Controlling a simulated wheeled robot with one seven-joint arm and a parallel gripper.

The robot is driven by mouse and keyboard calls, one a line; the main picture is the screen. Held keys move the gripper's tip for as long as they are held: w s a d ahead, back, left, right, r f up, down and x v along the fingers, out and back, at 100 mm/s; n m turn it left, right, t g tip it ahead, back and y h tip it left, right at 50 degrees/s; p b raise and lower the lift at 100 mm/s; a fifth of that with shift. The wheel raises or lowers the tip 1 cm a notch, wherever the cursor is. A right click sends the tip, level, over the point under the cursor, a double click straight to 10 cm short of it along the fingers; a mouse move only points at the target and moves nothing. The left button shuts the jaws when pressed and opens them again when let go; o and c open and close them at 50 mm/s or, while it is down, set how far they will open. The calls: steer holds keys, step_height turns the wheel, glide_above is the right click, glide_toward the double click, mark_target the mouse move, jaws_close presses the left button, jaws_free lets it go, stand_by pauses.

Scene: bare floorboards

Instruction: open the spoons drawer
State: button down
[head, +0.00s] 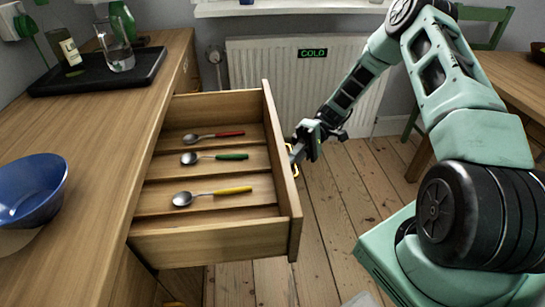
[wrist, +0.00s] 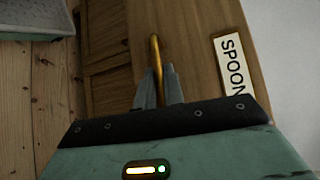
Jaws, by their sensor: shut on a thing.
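The spoons drawer (head: 210,240) is pulled well out of the wooden counter in the head view. Three spoons lie in its separate slots, with a red handle (head: 228,133), a green handle (head: 232,156) and a yellow handle (head: 232,190). My gripper (head: 294,150) is at the outer face of the drawer front. In the wrist view my gripper (wrist: 159,88) is shut on the brass handle (wrist: 155,50), with one finger on each side. A white label (wrist: 233,65) reading "SPOON", its end hidden by my gripper, is on the drawer front beside the handle.
A blue bowl (head: 30,187) and a black tray (head: 95,72) with a bottle and a glass jug stand on the counter (head: 95,130). A radiator (head: 270,75) marked "COLD" is behind. A wooden table (head: 515,85) is at right. Bare floorboards (head: 335,195) lie between drawer and my base.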

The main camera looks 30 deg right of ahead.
steer(key=shift+s+d, duration=0.3)
steer(key=shift+d, duration=0.55)
steer(key=c, duration=1.5)
jaws_free()
steer(key=v, duration=1.7)
steer(key=shift+w+d, duration=0.1)
steer(key=shift+d, duration=0.1)
